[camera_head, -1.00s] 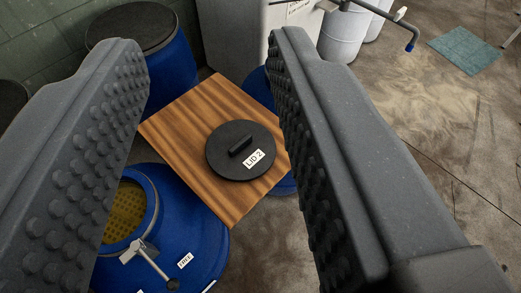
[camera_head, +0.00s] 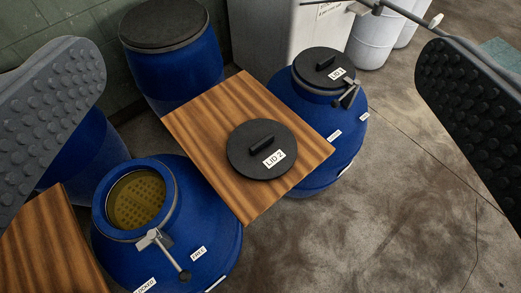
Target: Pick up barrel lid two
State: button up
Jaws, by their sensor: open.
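Barrel lid two (camera_head: 249,166) is a round black disc with a raised bar handle (camera_head: 262,145) and a white "LID 2" label. It lies flat on a wooden board (camera_head: 207,115) near the middle of the view. My gripper (camera_head: 265,105) is open, its studded grey fingers wide apart at the left and right edges of the view. The lid lies between the fingers in the picture, and neither finger touches it.
An open blue barrel (camera_head: 215,240) with a yellowish inside and a clamp lever stands front left. A blue barrel (camera_head: 300,105) with a black lid labelled "LID 1" stands right of the board. Another lidded blue barrel (camera_head: 180,72) stands behind. Bare floor (camera_head: 400,180) is at right.

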aim_at(258, 149)
jog(key=u, duration=2.75)
jog(key=k, duration=0.8)
jog(key=z, duration=1.65)
jog(key=i, duration=1)
